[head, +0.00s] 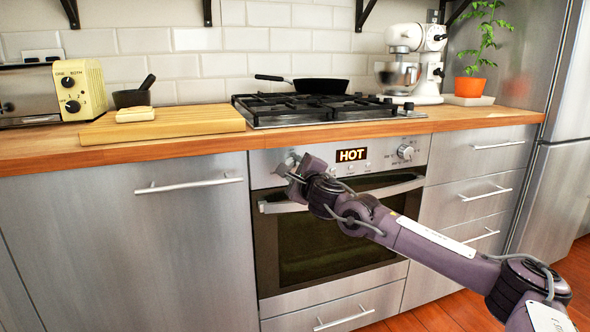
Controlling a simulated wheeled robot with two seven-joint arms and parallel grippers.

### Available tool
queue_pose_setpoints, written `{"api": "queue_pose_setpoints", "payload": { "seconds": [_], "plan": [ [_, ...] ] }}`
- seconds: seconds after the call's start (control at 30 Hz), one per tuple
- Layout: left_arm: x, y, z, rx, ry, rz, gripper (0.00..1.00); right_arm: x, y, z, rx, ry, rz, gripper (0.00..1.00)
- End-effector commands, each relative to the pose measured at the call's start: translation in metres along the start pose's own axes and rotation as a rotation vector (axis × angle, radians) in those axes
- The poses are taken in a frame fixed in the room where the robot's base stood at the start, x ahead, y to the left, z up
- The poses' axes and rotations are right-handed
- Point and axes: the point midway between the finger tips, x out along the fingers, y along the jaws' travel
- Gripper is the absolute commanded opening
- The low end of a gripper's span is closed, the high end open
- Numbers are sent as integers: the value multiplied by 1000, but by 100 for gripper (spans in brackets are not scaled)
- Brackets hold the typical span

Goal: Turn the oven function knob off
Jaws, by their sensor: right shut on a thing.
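The oven (330,240) is set into the counter front, with a steel control panel along its top. My left gripper is not in view.
Above are a gas hob (290,112) with a dark pan (320,85), a cutting board (160,125) and a white stand mixer (415,60). Steel drawers (475,160) stand to the right.

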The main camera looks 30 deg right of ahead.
Motion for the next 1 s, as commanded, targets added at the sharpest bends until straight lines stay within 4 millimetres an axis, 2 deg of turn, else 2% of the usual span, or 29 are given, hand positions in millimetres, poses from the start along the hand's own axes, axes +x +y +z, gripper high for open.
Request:
{"api": "queue_pose_setpoints", "payload": {
  "seconds": [0.07,0.1,0.27,0.63,1.0],
  "plan": [
    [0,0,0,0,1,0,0,0,1,-1,-3,2,2,15],
    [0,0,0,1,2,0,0,0,1,-1,-3,2,2,41],
    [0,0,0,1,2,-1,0,0,0,-1,-1,1,1,60],
    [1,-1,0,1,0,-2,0,-6,0,-1,-2,1,1,60],
    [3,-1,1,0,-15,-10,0,-62,0,-1,-4,1,1,60]
  ]
}}
